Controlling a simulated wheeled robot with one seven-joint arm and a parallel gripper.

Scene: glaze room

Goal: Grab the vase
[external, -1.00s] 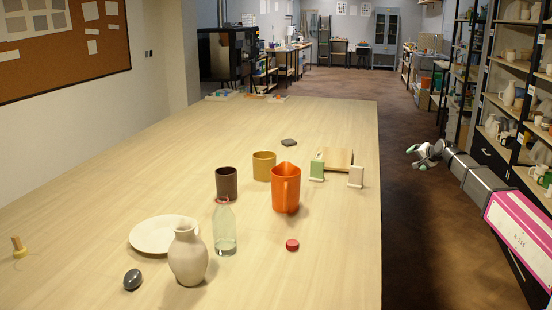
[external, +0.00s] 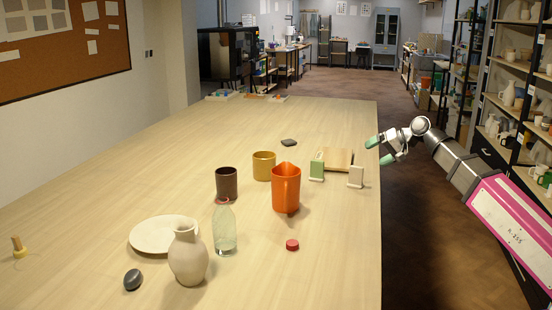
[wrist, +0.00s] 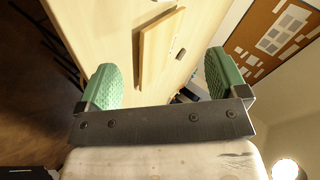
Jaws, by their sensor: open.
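The vase (external: 188,254) is a pale beige, round-bellied pot with a narrow neck. It stands upright near the front of the table in the external view, in front of a white plate (external: 150,236) and beside a clear glass bottle (external: 225,232). My gripper (external: 380,151) is open and empty at the table's right edge, far behind and to the right of the vase. In the wrist view my gripper (wrist: 162,85) shows two green pads spread apart with nothing between them. The vase is not visible in the wrist view.
An orange pitcher (external: 286,190), a brown cup (external: 227,184), a mustard pot (external: 264,166) and a wooden board (external: 338,158) with small blocks stand between my gripper and the vase. A dark stone (external: 133,280) and a red lid (external: 292,245) lie nearby. The table's left half is mostly clear.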

